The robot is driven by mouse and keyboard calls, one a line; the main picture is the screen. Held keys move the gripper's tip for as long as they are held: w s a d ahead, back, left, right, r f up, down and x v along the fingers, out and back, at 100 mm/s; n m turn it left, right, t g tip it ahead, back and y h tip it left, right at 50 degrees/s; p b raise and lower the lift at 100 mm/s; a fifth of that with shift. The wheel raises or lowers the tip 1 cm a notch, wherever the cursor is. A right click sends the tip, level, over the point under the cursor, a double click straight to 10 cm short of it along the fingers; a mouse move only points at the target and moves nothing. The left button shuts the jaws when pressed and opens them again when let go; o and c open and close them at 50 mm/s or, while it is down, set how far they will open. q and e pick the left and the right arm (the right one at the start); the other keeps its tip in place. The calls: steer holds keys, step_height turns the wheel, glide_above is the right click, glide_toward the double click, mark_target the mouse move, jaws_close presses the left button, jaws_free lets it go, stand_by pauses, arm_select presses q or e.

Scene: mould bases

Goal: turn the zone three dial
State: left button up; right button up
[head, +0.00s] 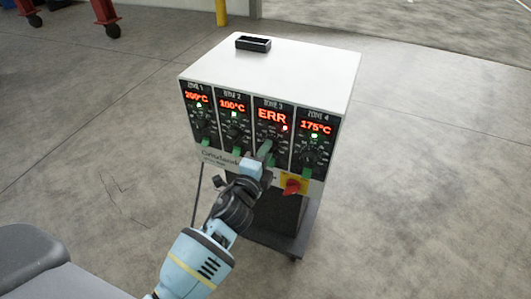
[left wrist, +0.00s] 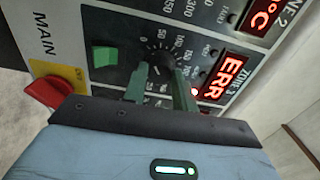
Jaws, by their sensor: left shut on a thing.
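The zone three dial (left wrist: 158,68) is a black knob with a printed number scale, on the front of a white control cabinet (head: 285,68). My left gripper (head: 264,151) reaches up to the zone three panel and covers its dial in the head view. In the left wrist view the green-grey fingers of the left gripper (left wrist: 160,88) are on either side of the dial, shut on it. The zone three display (head: 271,115) reads ERR in red, with a red light below it. My right gripper is not in view.
A green rocker switch (left wrist: 105,57) sits close to the fingers. A red main switch (head: 291,187) on a yellow plate is just below right. Other zone panels flank zone three. A black tray (head: 253,43) lies on the cabinet top.

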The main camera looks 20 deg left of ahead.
arm_select(q)
steer(key=shift+n, duration=0.5)
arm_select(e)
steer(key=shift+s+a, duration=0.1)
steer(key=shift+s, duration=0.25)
arm_select(q)
steer(key=o, duration=0.8)
steer(key=shift+o, duration=0.8)
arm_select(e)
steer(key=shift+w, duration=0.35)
arm_select(q)
steer(key=s, duration=0.8)
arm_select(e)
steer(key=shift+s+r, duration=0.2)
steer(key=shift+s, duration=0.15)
arm_select(q)
steer(key=shift+a, duration=0.1)
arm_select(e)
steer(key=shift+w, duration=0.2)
